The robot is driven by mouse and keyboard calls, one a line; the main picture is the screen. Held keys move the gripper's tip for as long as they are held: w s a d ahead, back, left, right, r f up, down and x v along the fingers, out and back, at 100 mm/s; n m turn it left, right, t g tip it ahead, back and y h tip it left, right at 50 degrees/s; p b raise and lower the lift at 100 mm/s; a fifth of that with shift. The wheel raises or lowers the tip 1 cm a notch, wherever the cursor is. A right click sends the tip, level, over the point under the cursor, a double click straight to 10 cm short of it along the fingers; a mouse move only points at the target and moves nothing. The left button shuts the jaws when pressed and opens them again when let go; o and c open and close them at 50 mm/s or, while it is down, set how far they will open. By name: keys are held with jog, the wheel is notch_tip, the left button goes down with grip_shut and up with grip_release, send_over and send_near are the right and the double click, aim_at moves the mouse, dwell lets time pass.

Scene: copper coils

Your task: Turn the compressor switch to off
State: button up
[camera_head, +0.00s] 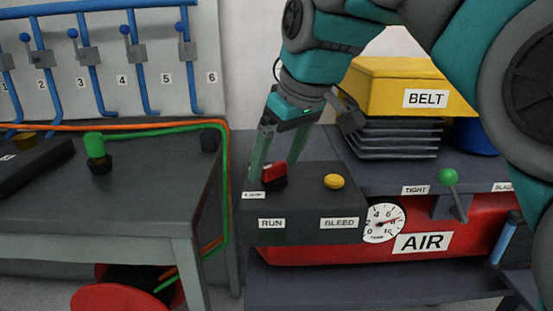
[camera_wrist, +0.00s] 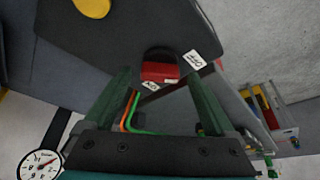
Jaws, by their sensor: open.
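The compressor switch is a red rocker-like knob on a dark base (camera_head: 274,172), on top of a dark control box (camera_head: 305,205) above the RUN label (camera_head: 271,223). In the wrist view the red switch (camera_wrist: 160,71) shows just beyond and between the fingertips, with small white labels (camera_wrist: 193,60) beside it. My gripper (camera_head: 270,165) points down at the switch with its fingers apart, one on each side in the wrist view (camera_wrist: 162,78). I cannot tell whether a finger touches it.
A yellow button (camera_head: 334,181) sits right of the switch above the BLEED label (camera_head: 339,223). A pressure gauge (camera_head: 383,219), a red AIR tank (camera_head: 470,233) and a green-knobbed lever (camera_head: 448,177) are further right. A yellow BELT box (camera_head: 400,85) stands behind. A grey table (camera_head: 120,205) is at left.

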jog(key=v, duration=0.7)
jog(key=shift+r, duration=0.25)
jog(key=shift+s, duration=0.15)
